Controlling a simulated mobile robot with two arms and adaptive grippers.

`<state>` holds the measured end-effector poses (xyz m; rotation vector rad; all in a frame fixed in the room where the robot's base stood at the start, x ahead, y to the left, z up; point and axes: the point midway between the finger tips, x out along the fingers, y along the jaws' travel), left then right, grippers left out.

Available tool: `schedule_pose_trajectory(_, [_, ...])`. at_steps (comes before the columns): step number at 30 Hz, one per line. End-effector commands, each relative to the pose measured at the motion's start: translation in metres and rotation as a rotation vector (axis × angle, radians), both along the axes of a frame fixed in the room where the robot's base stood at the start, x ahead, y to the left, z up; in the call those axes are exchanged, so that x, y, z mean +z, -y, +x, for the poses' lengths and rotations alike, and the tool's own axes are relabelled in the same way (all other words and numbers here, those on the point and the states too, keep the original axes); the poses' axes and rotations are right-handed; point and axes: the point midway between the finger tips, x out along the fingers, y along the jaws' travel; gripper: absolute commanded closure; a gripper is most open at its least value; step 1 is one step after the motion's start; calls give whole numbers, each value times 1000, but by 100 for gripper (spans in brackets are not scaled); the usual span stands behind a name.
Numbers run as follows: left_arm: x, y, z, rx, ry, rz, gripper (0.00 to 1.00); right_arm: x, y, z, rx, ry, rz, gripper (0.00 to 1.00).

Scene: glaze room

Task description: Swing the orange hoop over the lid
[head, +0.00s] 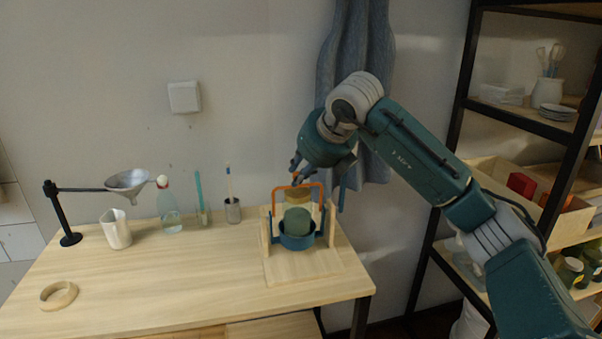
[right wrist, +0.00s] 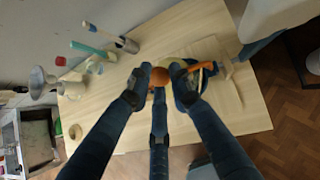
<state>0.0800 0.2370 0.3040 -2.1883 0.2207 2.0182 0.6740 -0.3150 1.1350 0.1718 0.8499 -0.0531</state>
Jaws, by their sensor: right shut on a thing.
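The orange hoop (head: 311,186) stands roughly upright over a blue pot (head: 297,242) held between wooden uprights. A rounded green piece (head: 297,221), perhaps the lid, sits in the middle of the pot, below the hoop's top bar. My right gripper (head: 296,176) is at the top of the hoop, shut on its orange knob. In the right wrist view the orange knob (right wrist: 159,77) shows between the fingertips, with an orange bar (right wrist: 203,66) to its right; the fingers hide part of the pot. My left gripper is not in view.
A funnel stand (head: 68,215), white pitcher (head: 117,230), bottle (head: 170,212) and brush cup (head: 233,211) stand left. A wooden ring (head: 59,296) lies front left. Shelves (head: 455,165) stand right. The table's middle front is clear.

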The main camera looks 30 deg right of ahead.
Motion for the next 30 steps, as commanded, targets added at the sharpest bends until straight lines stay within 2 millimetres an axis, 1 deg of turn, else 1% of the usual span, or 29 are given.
schedule_pose_trajectory(1, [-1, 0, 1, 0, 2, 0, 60, -15, -1, -4, 3, -36, -4, 100])
schedule_pose_trajectory(9, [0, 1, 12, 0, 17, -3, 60, -15, -2, -4, 3, -36, -4, 100])
schedule_pose_trajectory(10, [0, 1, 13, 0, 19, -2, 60, -15, -2, -4, 3, -36, -4, 78])
schedule_pose_trajectory(11, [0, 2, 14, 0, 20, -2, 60, -15, -1, -4, 3, -36, -4, 72])
schedule_pose_trajectory(12, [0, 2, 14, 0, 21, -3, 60, -15, -1, -4, 3, -35, -4, 64])
schedule_pose_trajectory(13, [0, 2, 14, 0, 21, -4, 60, -14, -1, -4, 2, -34, -3, 62])
schedule_pose_trajectory(20, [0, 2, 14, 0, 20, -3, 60, -12, -1, -3, 2, -30, -3, 62])
schedule_pose_trajectory(23, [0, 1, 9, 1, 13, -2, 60, -10, -1, -4, 1, -28, -3, 62])
schedule_pose_trajectory(26, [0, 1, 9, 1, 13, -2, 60, -4, -1, -8, 2, -24, -3, 62])
schedule_pose_trajectory(30, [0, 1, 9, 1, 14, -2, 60, 17, 1, -22, 0, -18, -3, 62])
